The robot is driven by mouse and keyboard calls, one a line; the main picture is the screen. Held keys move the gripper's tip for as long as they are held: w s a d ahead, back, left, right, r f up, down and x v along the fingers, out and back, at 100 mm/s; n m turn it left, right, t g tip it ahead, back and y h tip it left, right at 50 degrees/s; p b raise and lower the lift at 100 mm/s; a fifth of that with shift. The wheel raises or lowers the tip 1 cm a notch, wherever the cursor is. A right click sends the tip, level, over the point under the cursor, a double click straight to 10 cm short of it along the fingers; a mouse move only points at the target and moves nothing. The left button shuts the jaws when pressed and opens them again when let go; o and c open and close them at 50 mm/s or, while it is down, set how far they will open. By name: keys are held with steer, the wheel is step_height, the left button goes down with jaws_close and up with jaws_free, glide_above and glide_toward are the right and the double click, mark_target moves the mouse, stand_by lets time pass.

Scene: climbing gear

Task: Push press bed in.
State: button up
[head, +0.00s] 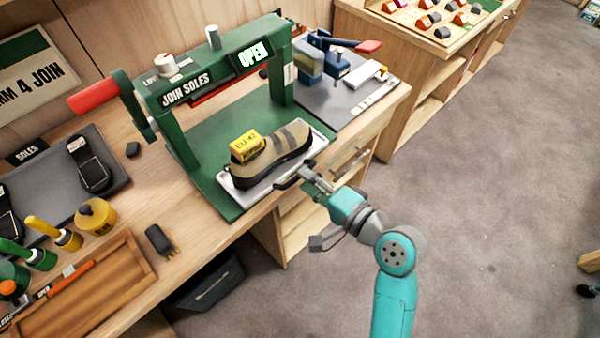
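The press (180,83) is a green frame on the bench, labelled "JOIN SOLES", with a lit "OPEN" sign and a red-handled lever (93,97) at its left. Its light grey bed (240,196) is slid out toward the front edge of the green base. A tan and dark shoe (275,160) lies on the bed with a yellow block (246,146) on it. My gripper (305,180) is at the bed's front right, by a dark handle (288,182). I cannot tell whether it touches the handle or whether its fingers are open.
A grey mat (350,110) with blue tools lies right of the press. At the left are a soles tray (115,165), a yellow pot (96,216), brushes and a wooden tray (95,290).

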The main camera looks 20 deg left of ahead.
steer(key=shift+x, duration=1.55)
jaws_close()
